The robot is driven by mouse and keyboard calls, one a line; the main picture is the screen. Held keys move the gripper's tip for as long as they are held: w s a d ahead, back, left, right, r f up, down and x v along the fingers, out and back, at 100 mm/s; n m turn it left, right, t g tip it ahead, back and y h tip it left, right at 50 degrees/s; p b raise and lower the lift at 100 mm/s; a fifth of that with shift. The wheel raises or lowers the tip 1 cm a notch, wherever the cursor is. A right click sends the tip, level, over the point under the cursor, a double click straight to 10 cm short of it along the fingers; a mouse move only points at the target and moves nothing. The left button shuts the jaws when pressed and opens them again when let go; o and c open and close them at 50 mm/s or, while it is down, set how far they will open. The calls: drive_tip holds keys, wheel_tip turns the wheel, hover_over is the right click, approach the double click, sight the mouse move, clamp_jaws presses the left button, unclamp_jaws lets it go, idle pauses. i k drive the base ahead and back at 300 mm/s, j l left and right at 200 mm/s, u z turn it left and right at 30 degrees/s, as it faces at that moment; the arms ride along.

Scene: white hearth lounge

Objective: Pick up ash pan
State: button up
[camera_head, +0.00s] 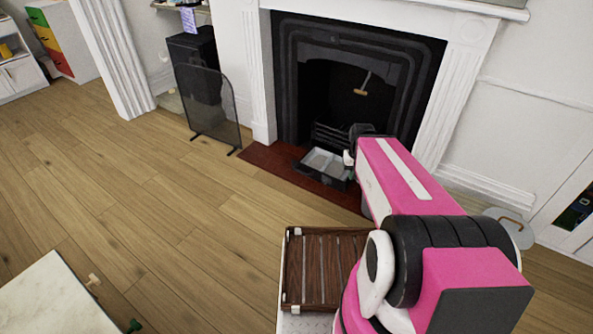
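The likely ash pan (325,164) is a dark, shallow rectangular tray with a pale grey inside. It lies at the front of the fireplace opening, over the dark red hearth (270,158). My arm reaches out from the lower right to the pan's right end. My gripper (350,152) is small and dark with a pale part, at or just above the pan's right rim. The arm partly hides it, so I cannot tell whether its fingers touch or hold the pan.
A dark grate (330,135) stands behind the pan inside the white fireplace surround (262,80). A black mesh screen (208,105) stands to the left. A dark slatted wooden tray (318,268) lies at bottom centre. A pale table corner (55,300) is lower left. The left floor is mostly clear.

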sight(328, 162)
drive_tip(key=j+u, duration=0.1)
drive_tip(key=u, duration=0.3)
drive_tip(key=i+u, duration=0.1)
drive_tip(key=u, duration=0.3)
drive_tip(key=i+j+u, duration=0.1)
drive_tip(key=u, duration=0.35)
drive_tip(key=i+u, duration=0.1)
drive_tip(key=u, duration=0.3)
drive_tip(key=i, duration=1.75)
drive_tip(key=i+j+z, duration=0.15)
drive_tip(key=i, duration=0.3)
drive_tip(key=i+j+z, duration=0.2)
drive_tip(key=i, duration=0.2)
drive_tip(key=i+j+z, duration=0.15)
drive_tip(key=i, duration=0.3)
drive_tip(key=l+z, duration=0.1)
drive_tip(key=z, duration=1.9)
drive_tip(key=i+j+z, duration=0.2)
drive_tip(key=z, duration=0.25)
drive_tip(key=i+j+z, duration=0.1)
drive_tip(key=j+z, duration=0.2)
drive_tip(key=z, duration=0.15)
